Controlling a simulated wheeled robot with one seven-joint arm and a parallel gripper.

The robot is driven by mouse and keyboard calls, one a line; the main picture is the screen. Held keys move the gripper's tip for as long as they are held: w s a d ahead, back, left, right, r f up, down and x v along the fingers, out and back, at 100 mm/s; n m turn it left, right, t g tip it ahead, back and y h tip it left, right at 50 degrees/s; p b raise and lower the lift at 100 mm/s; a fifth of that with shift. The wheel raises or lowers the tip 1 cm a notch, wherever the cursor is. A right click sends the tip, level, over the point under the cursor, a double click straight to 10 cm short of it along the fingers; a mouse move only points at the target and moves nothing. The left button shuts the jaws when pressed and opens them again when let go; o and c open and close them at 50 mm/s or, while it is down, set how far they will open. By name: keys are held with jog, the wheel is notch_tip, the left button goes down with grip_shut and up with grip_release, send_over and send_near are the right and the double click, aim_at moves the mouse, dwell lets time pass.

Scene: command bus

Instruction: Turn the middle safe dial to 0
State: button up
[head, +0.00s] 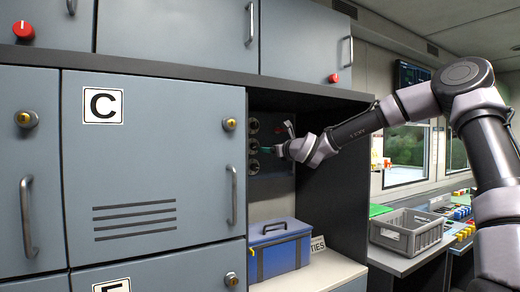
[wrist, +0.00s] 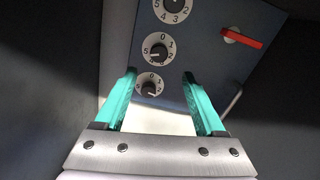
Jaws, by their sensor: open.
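The safe panel (wrist: 205,65) shows tilted in the wrist view, with three dark knobs on white numbered discs in a column. The middle dial (wrist: 158,50) has its 0 near the top; its knob seems turned toward the 5 side, though this is hard to read. The bottom dial (wrist: 151,86) lies between my fingertips in the picture, and the top dial (wrist: 173,8) is cut by the frame edge. My gripper (wrist: 160,77) is open and empty, its teal fingers apart. In the head view my gripper (head: 266,149) is at the panel, close to the middle dial (head: 253,144).
A red handle (wrist: 242,38) sits on the panel right of the dials. The safe is in an open niche beside a grey cabinet door marked C (head: 150,165). A blue toolbox (head: 280,248) stands below on a shelf. A grey crate (head: 407,230) is on the right counter.

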aim_at(256, 147)
jog(key=x, duration=1)
jog(key=shift+a+f, duration=0.1)
jog(key=shift+a, duration=0.05)
grip_shut()
